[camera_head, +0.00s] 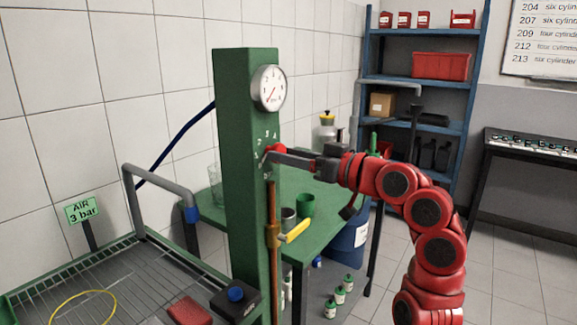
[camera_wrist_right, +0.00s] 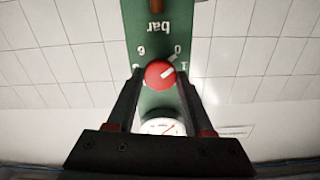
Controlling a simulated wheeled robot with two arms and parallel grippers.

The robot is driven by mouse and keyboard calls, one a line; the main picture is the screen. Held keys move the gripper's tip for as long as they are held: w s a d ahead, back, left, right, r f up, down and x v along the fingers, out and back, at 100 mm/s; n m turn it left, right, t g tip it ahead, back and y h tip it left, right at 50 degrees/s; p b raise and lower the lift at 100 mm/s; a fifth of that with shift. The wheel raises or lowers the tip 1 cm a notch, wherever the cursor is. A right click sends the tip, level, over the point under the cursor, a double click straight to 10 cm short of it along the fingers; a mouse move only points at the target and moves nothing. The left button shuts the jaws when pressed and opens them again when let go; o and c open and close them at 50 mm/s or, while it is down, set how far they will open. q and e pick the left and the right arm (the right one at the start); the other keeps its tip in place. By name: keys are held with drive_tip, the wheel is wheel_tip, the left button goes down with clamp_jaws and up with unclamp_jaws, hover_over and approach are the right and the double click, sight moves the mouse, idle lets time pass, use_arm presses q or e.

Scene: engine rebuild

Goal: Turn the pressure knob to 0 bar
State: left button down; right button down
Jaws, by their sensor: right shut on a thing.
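The red pressure knob (camera_head: 277,149) sits on the green column (camera_head: 245,120), below the white round gauge (camera_head: 269,88). My right gripper (camera_head: 272,156) reaches in from the right and is shut on the knob. In the right wrist view the knob (camera_wrist_right: 157,73) lies between my two fingers, with upside-down scale marks 0, 1, 6 and "bar" around it. The gauge needle points to the lower left. The gauge also shows in the right wrist view (camera_wrist_right: 160,127), partly cut off. My left gripper is not in view.
A yellow-handled valve (camera_head: 296,230) sticks out from the copper pipe below the knob. A green table (camera_head: 335,200) with cups stands behind the column. A grated bench (camera_head: 135,275) with an "AIR 3 bar" sign (camera_head: 83,209) is at the left. A blue shelf stands behind.

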drive_tip(key=shift+f+n+b, duration=0.15)
drive_tip(key=shift+n+b, duration=0.2)
drive_tip(key=shift+n, duration=0.35)
drive_tip(key=shift+c, duration=1.5)
unclamp_jaws()
drive_tip(key=v, duration=1.7)
drive_tip(key=shift+d+p, duration=0.15)
drive_tip(key=shift+p, duration=0.2)
drive_tip(key=shift+s, duration=0.1)
